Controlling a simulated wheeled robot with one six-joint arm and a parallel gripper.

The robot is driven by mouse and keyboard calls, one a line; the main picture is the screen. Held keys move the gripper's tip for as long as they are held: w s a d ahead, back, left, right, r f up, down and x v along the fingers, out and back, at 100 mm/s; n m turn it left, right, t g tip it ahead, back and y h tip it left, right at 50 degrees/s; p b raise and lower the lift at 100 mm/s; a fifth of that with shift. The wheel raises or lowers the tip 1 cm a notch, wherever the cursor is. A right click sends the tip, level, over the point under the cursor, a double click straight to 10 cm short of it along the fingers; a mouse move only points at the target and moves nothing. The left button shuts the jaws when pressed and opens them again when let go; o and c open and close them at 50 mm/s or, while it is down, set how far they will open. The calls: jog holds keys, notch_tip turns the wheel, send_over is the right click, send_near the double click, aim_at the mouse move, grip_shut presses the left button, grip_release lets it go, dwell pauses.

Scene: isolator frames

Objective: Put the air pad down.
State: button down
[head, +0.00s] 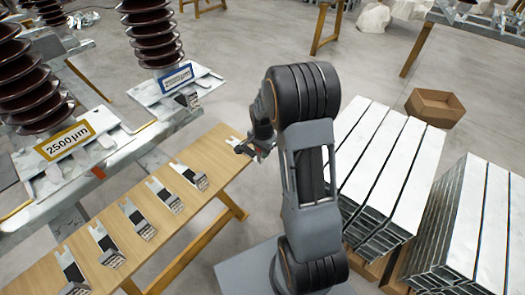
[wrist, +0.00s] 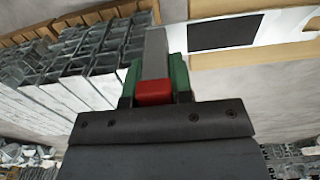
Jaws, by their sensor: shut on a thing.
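The air pad is a pale plate with a black rectangle on it; it shows in the wrist view (wrist: 275,28) and, small, in the head view (head: 231,141). My gripper (head: 251,149) is at the far right end of the wooden table (head: 200,150). In the wrist view my gripper (wrist: 155,85) has green jaws shut on the pad's grey end, with a red block between them. The plate extends right from the jaws, over the table's wooden edge. I cannot tell whether it touches the table top.
Several similar pads (head: 133,218) lie in a row along the table. Brown insulators stand on metal bases behind it, with a yellow "2500 µm" sign (head: 65,141) and a blue sign (head: 175,76). Stacked metal profiles (head: 385,165) and a cardboard box (head: 435,106) are right.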

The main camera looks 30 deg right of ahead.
jog(key=shift+f, duration=0.1)
jog(key=c, duration=1)
grip_release()
notch_tip(320, 180, up, 12)
jog(key=shift+p, duration=0.35)
jog(key=s+a+r+n+t, duration=0.1)
jog(key=s+a+r+n, duration=0.2)
jog(key=s+a+n, duration=0.2)
jog(key=s+a+r+n+t, duration=0.2)
jog(key=s+a+r+n, duration=0.1)
jog(key=s+n, duration=0.5)
jog(key=s+a, duration=0.1)
jog(key=s, duration=0.2)
jog(key=shift+a, duration=0.35)
